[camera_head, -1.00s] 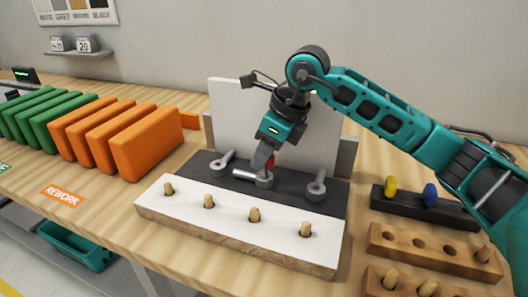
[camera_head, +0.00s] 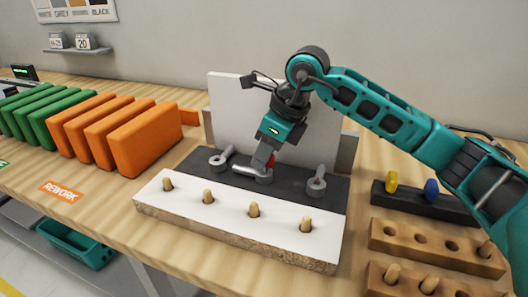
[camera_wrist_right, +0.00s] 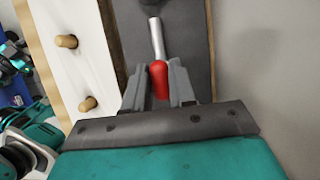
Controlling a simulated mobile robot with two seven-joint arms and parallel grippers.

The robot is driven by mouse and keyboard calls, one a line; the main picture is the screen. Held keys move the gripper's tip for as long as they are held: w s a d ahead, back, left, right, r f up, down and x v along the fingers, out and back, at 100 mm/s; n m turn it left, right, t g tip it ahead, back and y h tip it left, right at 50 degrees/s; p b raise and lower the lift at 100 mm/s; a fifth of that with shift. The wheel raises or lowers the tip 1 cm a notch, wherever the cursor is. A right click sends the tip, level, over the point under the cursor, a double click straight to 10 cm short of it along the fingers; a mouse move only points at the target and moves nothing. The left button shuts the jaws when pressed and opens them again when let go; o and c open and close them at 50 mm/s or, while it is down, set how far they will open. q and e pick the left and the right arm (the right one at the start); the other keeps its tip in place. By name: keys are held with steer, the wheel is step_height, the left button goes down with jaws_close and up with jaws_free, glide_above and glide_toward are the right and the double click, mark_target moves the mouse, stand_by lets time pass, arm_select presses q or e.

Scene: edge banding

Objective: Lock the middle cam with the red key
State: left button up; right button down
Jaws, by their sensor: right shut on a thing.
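My right gripper (camera_head: 266,162) is shut on the red key (camera_head: 271,160) above the middle cam (camera_head: 264,177), on the dark grey strip (camera_head: 327,203). In the right wrist view the red handle (camera_wrist_right: 159,80) sits between the two fingers (camera_wrist_right: 159,84), with its silver shaft (camera_wrist_right: 156,38) reaching toward a dark round part at the top edge. A grey lever at the middle cam points left. The left cam (camera_head: 219,161) and right cam (camera_head: 316,188) stand on the same strip with their levers angled up. The fingers partly hide the key's tip. My left gripper is out of view.
A white board (camera_head: 230,215) with several wooden dowels lies in front of the strip. A black holder (camera_head: 410,203) with a yellow and a blue key stands at right, behind wooden peg blocks (camera_head: 420,248). Orange panels (camera_head: 145,140) stand at left.

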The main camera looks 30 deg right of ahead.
steer(key=shift+f, duration=0.1)
stand_by(0.4)
steer(key=m+h, duration=0.1)
steer(key=m, duration=0.3)
steer(key=shift+a+t, duration=0.1)
steer(key=shift+t, duration=0.3)
steer(key=shift+m+h, duration=0.3)
steer(key=shift+m, duration=0.1)
steer(key=m+h, duration=0.1)
steer(key=m, duration=0.3)
steer(key=shift+h, duration=0.3)
steer(key=shift+m, duration=0.4)
steer(key=m+h, duration=0.2)
steer(key=m, duration=0.3)
